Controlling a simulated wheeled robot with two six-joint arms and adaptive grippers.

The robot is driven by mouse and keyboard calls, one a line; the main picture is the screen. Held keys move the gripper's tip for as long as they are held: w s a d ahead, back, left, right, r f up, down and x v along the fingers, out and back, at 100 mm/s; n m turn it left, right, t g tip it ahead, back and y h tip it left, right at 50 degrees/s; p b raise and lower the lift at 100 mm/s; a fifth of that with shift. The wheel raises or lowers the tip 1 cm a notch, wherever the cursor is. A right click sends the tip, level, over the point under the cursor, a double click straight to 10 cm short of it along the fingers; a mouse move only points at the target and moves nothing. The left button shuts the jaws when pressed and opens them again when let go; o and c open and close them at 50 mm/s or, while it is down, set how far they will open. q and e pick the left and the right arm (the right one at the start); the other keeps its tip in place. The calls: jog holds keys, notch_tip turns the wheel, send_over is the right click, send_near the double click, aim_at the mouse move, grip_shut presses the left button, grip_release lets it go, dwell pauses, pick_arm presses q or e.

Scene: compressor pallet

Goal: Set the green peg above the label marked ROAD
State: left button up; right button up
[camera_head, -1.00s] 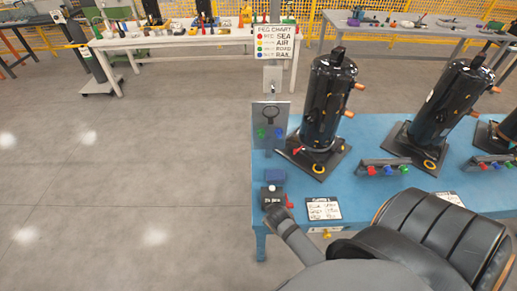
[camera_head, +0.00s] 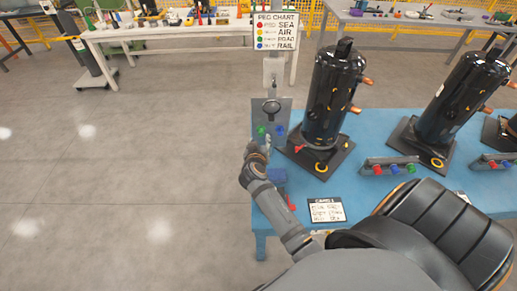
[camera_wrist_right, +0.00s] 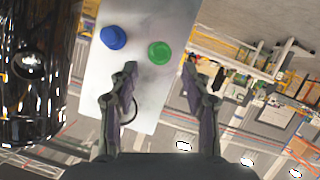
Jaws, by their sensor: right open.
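A green peg (camera_head: 262,130) sits on the upright grey board (camera_head: 286,107) at the table's left end, beside a blue peg (camera_head: 280,130). My right gripper (camera_head: 256,148) is just below the green peg in the head view. In the right wrist view my right gripper (camera_wrist_right: 160,70) is open and empty, its fingers either side of the line to the green peg (camera_wrist_right: 159,52), apart from it. The blue peg (camera_wrist_right: 114,37) is to the left. The peg chart (camera_head: 275,31) above the board lists SEA, AIR, ROAD and RAIL, with a green dot by ROAD. My left gripper is not in view.
Black compressors (camera_head: 333,95) stand on the blue table (camera_head: 375,125), close right of the board. A small rack (camera_head: 390,166) holds red, blue and green pegs. A white card (camera_head: 326,211) lies near the front edge, its text unclear. The floor at left is clear.

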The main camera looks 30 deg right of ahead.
aim_at(261, 134)
jog(key=b+x, duration=0.1)
jog(key=x, duration=0.3)
jog(key=shift+w+d+f, duration=0.15)
jog(key=shift+w+f, duration=0.05)
jog(key=shift+f, duration=0.1)
jog(key=shift+w+d, duration=0.25)
jog(key=shift+c, duration=0.3)
grip_shut()
